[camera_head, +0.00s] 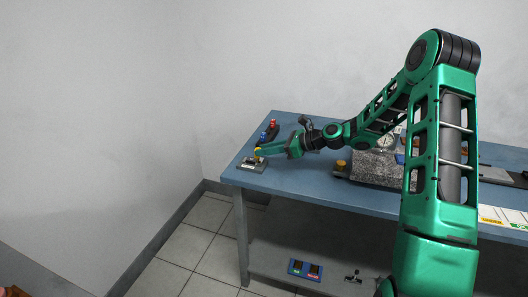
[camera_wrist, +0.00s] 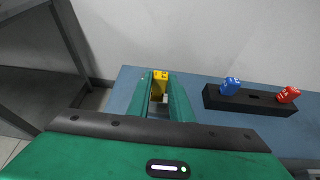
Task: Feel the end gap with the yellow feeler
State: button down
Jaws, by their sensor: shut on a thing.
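My gripper (camera_wrist: 160,88) is shut on the yellow feeler (camera_wrist: 160,77), which shows between the tips of the green fingers. In the head view my gripper (camera_head: 262,150) reaches to the left end of the blue bench, and a bit of yellow shows at its tip. The tip is over or beside a small dark base (camera_head: 252,166) with pale parts. I cannot tell whether the feeler touches it. The feeler's lower end and the end gap cannot be made out.
A black rack (camera_wrist: 247,101) holds a blue feeler (camera_wrist: 230,85) and a red feeler (camera_wrist: 288,94), with an empty slot between. The bench's left edge is close.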

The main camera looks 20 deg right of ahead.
jog(key=shift+r, duration=2.55)
